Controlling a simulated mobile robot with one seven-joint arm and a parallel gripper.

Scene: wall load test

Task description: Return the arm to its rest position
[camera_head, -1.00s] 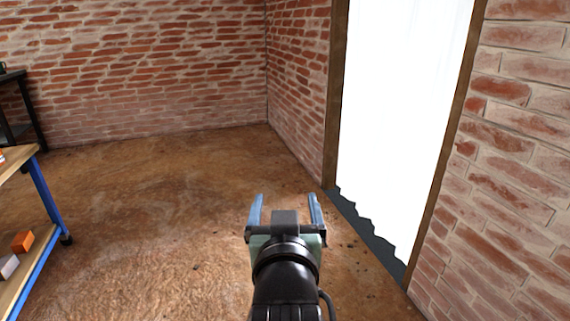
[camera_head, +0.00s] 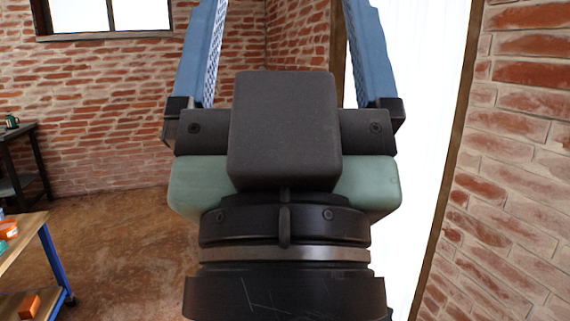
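My gripper (camera_head: 284,30) fills the middle of the head view, close to the camera and pointing up. Its two blue fingers stand wide apart, with nothing between them. The fingertips run out of the top of the picture. The dark palm block and green gripper body show below the fingers, with my black wrist under them. The rest of my arm is out of view.
A wooden-topped bench with blue legs (camera_head: 52,262) stands at lower left, with orange items on it. A dark table (camera_head: 20,165) is behind it. A bright doorway (camera_head: 435,110) lies behind my gripper, beside a brick wall (camera_head: 510,190). Brown floor (camera_head: 125,235) is clear at left.

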